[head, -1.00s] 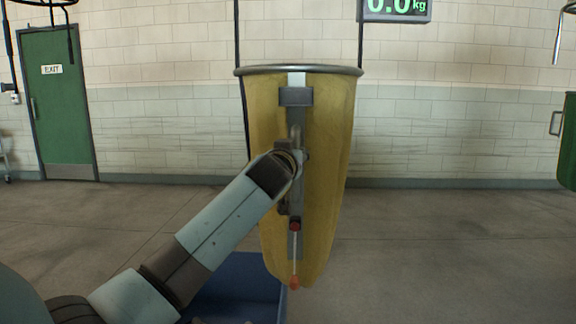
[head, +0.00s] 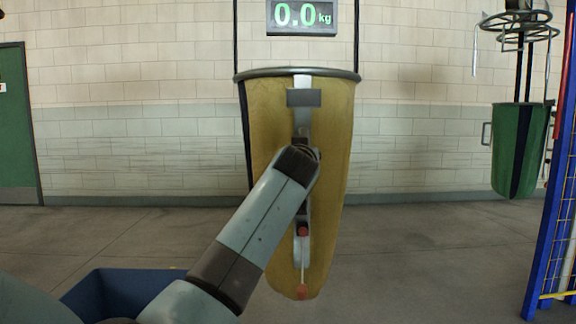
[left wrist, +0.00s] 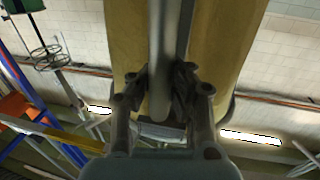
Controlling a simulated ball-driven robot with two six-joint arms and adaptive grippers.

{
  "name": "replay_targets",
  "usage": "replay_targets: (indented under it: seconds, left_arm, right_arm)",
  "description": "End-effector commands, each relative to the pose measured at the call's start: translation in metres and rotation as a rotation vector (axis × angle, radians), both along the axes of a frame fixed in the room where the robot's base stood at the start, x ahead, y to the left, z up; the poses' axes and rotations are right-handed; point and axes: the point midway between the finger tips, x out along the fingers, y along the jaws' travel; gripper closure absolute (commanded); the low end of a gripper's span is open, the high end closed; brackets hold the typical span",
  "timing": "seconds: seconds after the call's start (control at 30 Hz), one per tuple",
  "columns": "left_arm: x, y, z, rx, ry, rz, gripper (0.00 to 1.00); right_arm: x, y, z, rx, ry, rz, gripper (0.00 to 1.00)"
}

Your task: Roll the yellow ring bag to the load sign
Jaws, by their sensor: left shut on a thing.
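The yellow ring bag (head: 335,150) hangs upright in the middle of the head view, below a grey metal ring (head: 250,74). Its front has a dark label plate, a grey upright handle bar and a red-tipped cord (head: 302,290). My left arm reaches up to the bag's front from lower left. My left gripper (left wrist: 160,92) is shut on the grey handle bar (left wrist: 163,45), seen closely in the left wrist view with the yellow cloth behind. In the head view my wrist hides the grip. My right gripper is out of view. I can make out no sign reading load.
A display reading 0.0 kg (head: 301,17) is above and behind the bag. A green bag (head: 512,150) hangs at the right, near a blue rack (head: 548,200). A blue bin (head: 95,290) stands at lower left. A green door (head: 18,130) is far left. Floor behind looks clear.

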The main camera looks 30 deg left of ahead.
Motion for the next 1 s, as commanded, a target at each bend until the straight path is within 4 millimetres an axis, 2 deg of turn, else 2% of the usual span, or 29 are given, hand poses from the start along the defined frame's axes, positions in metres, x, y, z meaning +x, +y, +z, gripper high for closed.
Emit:
replay_targets:
  seconds: [0.03, 0.3, 0.77, 0.8, 1.0]
  left_arm:
    - [0.004, -0.01, -0.016, -0.01, 0.02, -0.004, 1.0]
    - [0.019, -0.034, -0.013, -0.009, 0.02, -0.003, 1.0]
    - [0.021, -0.037, -0.01, -0.009, 0.018, -0.002, 1.0]
    - [0.021, -0.037, -0.01, -0.01, 0.018, -0.002, 0.86]
    - [0.021, -0.036, -0.006, -0.006, 0.011, -0.001, 0.6]
  right_arm:
    - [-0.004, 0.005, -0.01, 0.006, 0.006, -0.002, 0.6]
    - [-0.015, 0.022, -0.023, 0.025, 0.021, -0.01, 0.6]
    - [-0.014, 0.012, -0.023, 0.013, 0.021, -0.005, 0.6]
    - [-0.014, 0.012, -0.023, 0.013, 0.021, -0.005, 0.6]
    - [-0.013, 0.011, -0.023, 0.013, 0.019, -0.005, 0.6]
